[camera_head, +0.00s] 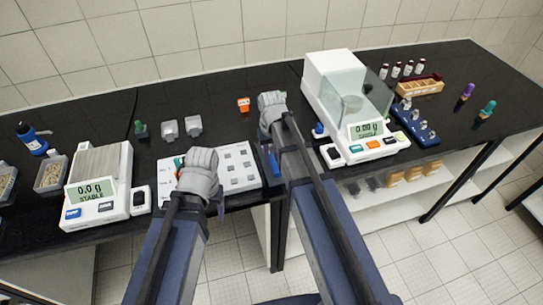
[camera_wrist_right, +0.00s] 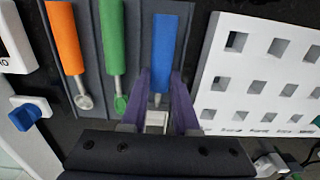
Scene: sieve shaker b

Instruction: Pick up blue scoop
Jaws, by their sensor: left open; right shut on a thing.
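The blue scoop (camera_wrist_right: 164,45) lies lengthwise over a dark grey tray (camera_wrist_right: 138,60) in the right wrist view. The purple fingers of my right gripper (camera_wrist_right: 160,103) are shut around its lower end, near the metal neck. I cannot tell whether the scoop is clear of the tray. In the head view my right gripper (camera_head: 268,140) is mostly hidden by its own wrist, with a bit of blue beside it. My left gripper (camera_head: 182,170) is open and empty over the white hole plate (camera_head: 240,168), its fingers largely hidden.
An orange scoop (camera_wrist_right: 63,40) and a green scoop (camera_wrist_right: 110,40) lie left of the blue one. A balance with a glass shield (camera_head: 335,85) stands right of my right arm, another balance (camera_head: 100,185) at left.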

